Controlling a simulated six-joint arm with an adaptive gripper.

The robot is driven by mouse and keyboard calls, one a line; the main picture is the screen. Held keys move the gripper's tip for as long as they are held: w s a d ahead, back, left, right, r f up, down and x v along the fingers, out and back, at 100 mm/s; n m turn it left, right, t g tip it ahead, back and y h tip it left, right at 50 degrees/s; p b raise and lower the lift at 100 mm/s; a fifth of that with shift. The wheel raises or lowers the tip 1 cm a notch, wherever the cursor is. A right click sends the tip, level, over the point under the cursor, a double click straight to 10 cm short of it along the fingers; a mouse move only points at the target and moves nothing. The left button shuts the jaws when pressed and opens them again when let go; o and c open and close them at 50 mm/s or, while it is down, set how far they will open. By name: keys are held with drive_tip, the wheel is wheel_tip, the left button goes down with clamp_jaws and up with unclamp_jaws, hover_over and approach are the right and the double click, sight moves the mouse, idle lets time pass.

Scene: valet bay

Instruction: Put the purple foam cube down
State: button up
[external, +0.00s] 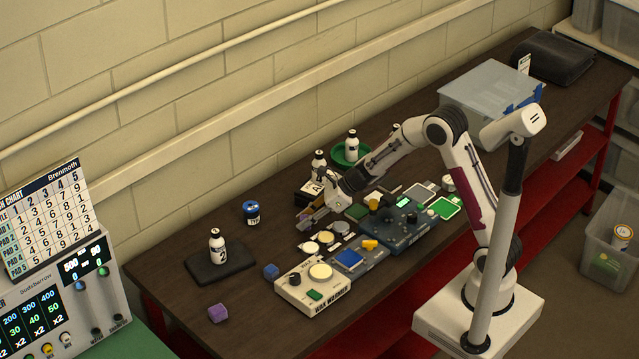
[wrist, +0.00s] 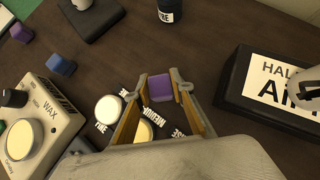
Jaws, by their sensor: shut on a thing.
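My gripper (external: 308,216) reaches over the middle of the dark table in the external view. In the wrist view, my gripper (wrist: 162,86) is shut on a purple foam cube (wrist: 160,88), held between its fingertips. The held cube is small and mostly hidden in the external view, and I cannot tell its exact height over the table. A second purple cube (external: 218,313) lies near the table's front left edge; it also shows in the wrist view (wrist: 21,33). A blue cube (external: 270,271) sits beside the wax warmer (external: 312,289).
Round discs (external: 325,237) lie below my gripper. A black block labelled on its top (wrist: 270,88) stands to the right in the wrist view. A blue jar (external: 251,212) and a bottle on a dark mat (external: 203,273) stand to the left. Bare table lies between them.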

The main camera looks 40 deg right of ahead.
sight(303, 219)
drive_tip(key=shift+r, duration=4.25)
drive_tip(key=shift+a+f, duration=0.3)
drive_tip(key=shift+f, duration=0.15)
drive_tip(key=shift+w+a+f, duration=0.1)
drive_tip(key=shift+a+f, duration=0.05)
drive_tip(key=shift+f, duration=0.15)
drive_tip(key=w+d+r+m+t+h, duration=0.1)
drive_tip(key=w+m, duration=0.3)
drive_tip(key=w, duration=1)
drive_tip(key=shift+w+d+r+t+h, duration=0.15)
drive_tip(key=shift+w+r+t+h, duration=0.25)
drive_tip(key=shift+h, duration=0.5)
